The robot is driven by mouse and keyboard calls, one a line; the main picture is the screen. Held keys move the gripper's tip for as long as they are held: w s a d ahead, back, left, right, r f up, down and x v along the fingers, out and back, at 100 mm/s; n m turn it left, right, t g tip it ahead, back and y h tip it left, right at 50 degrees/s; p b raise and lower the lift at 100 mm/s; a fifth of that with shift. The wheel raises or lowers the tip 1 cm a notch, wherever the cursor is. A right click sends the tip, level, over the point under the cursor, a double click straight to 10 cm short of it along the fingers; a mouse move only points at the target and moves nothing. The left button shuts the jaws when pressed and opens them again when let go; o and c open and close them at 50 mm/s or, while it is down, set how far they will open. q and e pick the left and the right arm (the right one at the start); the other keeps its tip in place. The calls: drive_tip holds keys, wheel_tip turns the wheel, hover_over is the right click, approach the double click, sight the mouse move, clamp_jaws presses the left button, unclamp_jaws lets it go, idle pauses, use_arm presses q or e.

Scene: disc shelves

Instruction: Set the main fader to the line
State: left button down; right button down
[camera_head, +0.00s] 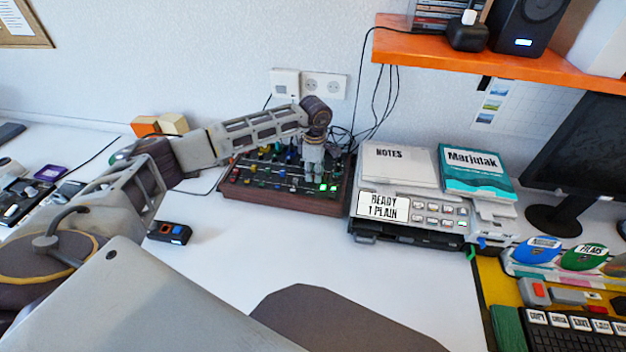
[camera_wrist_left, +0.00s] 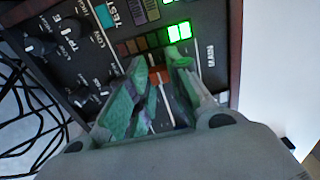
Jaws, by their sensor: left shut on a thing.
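The mixer (camera_head: 283,202) is a dark panel in a reddish-brown frame, with knobs, faders and lit green squares. My left gripper (camera_head: 312,178) reaches down onto its right part. In the left wrist view the left gripper (camera_wrist_left: 163,88) has its two fingers close to the panel, beside the MAIN lettering (camera_wrist_left: 210,57). They are shut on the main fader (camera_wrist_left: 156,75), of which a small orange-red part shows between the fingertips. The fingers hide most of the fader and its track, and I cannot make out the line. My right gripper is not in view.
A grey machine (camera_head: 408,215) with a READY display stands right of the mixer, carrying a NOTES book (camera_head: 398,165). Wooden blocks (camera_head: 160,125) lie behind my left arm. An orange shelf (camera_head: 480,58) overhangs at the back right.

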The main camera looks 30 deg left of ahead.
use_arm(q)
drive_tip(key=shift+w+a, duration=0.1)
drive_tip(key=shift+w, duration=0.2)
drive_tip(key=c, duration=1.3)
unclamp_jaws()
drive_tip(key=shift+r, duration=0.1)
drive_tip(key=shift+r, duration=5.9)
